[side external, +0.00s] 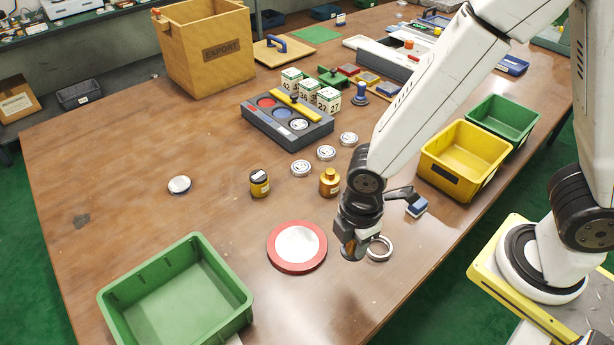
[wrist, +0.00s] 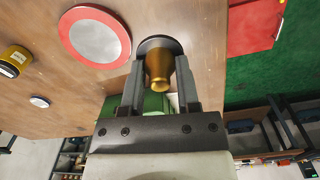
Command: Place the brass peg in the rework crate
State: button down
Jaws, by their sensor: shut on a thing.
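The brass peg (wrist: 159,68) is between the two fingers of my gripper (wrist: 160,85) in the wrist view. It has a dark round part at its far end. My gripper is shut on it. In the side view my gripper (side external: 355,245) is low over the front of the table, between the red-rimmed disc and a metal ring, and the peg is mostly hidden there. Three open crates show in the side view: a large green one (side external: 243,318) at the front left, a yellow one (side external: 452,184) and a smaller green one (side external: 528,113) at the right. I cannot tell which is the rework crate.
A red-rimmed white disc (side external: 297,247) lies left of my gripper, and a metal ring (side external: 380,249) right of it. A dark-banded jar (side external: 259,184) and a brass-coloured bottle (side external: 330,182) stand behind. A wooden EXPORT box (side external: 208,50) stands far back. The left middle table is mostly clear.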

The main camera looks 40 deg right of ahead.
jog(key=w+d+m, duration=0.2)
jog(key=d+m, duration=0.2)
jog(key=d, duration=0.7)
jog(key=w+d+m, duration=0.2)
jog(key=d+m, duration=0.1)
jog(key=d, duration=0.8)
jog(key=s+d+m, duration=0.3)
jog(key=s+d, duration=0.3)
jog(key=d, duration=0.3)
jog(key=s+d+m, duration=0.4)
jog(key=s+d, duration=0.2)
jog(key=d, duration=0.3)
jog(key=shift+d+r, duration=0.2)
jog(key=shift+r, duration=0.15)
jog(key=w+d+f, duration=0.8)
jog(key=w, duration=0.1)
jog(key=shift+d+f, duration=0.15)
jog(key=shift+d, duration=0.05)
jog(key=shift+w+d+f, duration=0.35)
jog(key=shift+w+f, duration=0.05)
jog(key=shift+f, duration=0.15)
